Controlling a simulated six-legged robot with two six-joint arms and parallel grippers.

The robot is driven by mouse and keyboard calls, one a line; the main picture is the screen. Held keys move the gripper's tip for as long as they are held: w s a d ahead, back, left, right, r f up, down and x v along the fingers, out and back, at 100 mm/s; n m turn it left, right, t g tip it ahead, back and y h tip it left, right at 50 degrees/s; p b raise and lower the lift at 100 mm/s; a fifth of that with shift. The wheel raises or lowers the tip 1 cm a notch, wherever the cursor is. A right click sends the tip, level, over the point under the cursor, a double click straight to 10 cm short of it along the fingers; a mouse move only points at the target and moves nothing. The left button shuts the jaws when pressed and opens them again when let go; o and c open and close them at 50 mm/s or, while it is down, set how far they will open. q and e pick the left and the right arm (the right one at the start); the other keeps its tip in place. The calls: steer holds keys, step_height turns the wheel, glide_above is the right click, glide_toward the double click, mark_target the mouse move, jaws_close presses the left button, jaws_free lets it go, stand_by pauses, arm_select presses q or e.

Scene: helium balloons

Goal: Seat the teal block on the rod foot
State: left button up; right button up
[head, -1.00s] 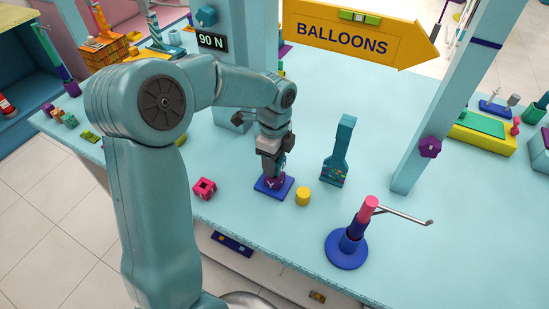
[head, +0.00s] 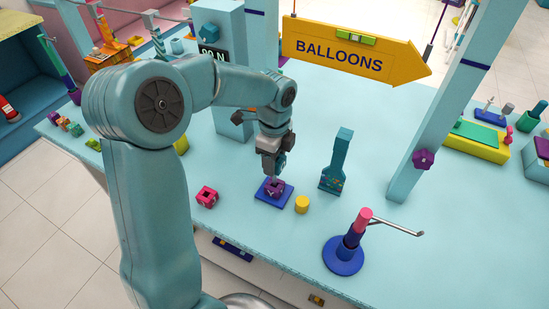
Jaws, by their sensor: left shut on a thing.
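My left gripper (head: 272,168) is shut just above a purple piece (head: 275,187) on a square blue plate (head: 264,199). A small teal patch (head: 281,161) shows at its fingers and looks like the teal block, mostly hidden by the gripper. I cannot tell whether it touches the purple piece. No part is plainly recognisable as the rod foot; the purple piece on the plate is the nearest thing below the gripper. My right gripper is not in view.
A teal paddle-shaped stand (head: 335,165) and a blue round-based post (head: 343,259) with a metal arm stand further right. A BALLOONS sign (head: 350,48) hangs behind.

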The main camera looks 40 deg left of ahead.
arm_select(q)
steer(key=shift+r+p, duration=1.9)
steer(key=shift+r, duration=0.6)
